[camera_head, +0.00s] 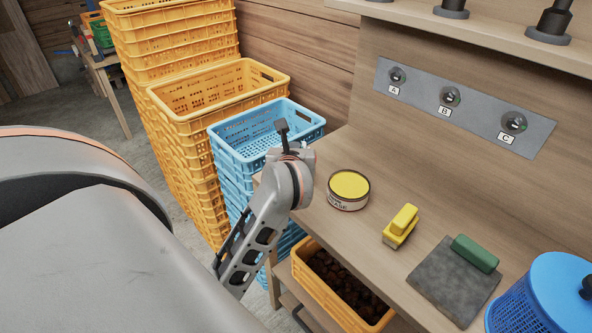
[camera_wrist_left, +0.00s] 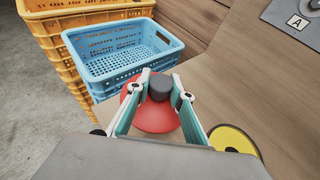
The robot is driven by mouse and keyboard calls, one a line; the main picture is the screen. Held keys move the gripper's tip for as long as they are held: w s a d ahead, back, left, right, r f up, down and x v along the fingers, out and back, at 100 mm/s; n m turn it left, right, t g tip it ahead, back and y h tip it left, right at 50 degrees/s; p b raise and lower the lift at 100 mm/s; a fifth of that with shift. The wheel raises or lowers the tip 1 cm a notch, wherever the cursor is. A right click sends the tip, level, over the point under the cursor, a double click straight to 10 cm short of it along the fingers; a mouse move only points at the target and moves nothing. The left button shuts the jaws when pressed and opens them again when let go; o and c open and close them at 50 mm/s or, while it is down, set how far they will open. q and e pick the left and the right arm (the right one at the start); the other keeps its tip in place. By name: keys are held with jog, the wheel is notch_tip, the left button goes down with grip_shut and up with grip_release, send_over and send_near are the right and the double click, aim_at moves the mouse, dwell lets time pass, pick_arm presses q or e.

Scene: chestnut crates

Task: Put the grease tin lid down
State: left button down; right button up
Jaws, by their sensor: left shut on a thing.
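The grease tin lid (camera_wrist_left: 155,117) is a red disc with a dark grey knob, seen in the left wrist view. My left gripper (camera_wrist_left: 160,86) is shut on the knob. The lid is over the bench's left end, near the blue crate; I cannot tell whether it touches the wood. The grease tin (camera_head: 348,198) stands open on the bench, showing yellow grease, just right of my left gripper in the head view. It also shows at the lower right of the wrist view (camera_wrist_left: 232,140). In the head view my wrist hides the lid and fingers. My right gripper is out of view.
Blue crates (camera_head: 228,172) and yellow crates (camera_head: 190,160) are stacked left of the bench (camera_head: 335,245). A yellow block (camera_head: 403,220), a grey mat (camera_head: 440,283) with a green block (camera_head: 475,253), and a blue basket (camera_head: 555,300) stand right of the tin.

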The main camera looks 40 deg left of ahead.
pick_arm(q)
notch_tip(320, 180, down, 5)
jog(key=shift+b, duration=0.55)
jog(key=shift+f, duration=0.35)
jog(key=shift+f, duration=0.2)
jog(key=c, duration=1.8)
grip_release()
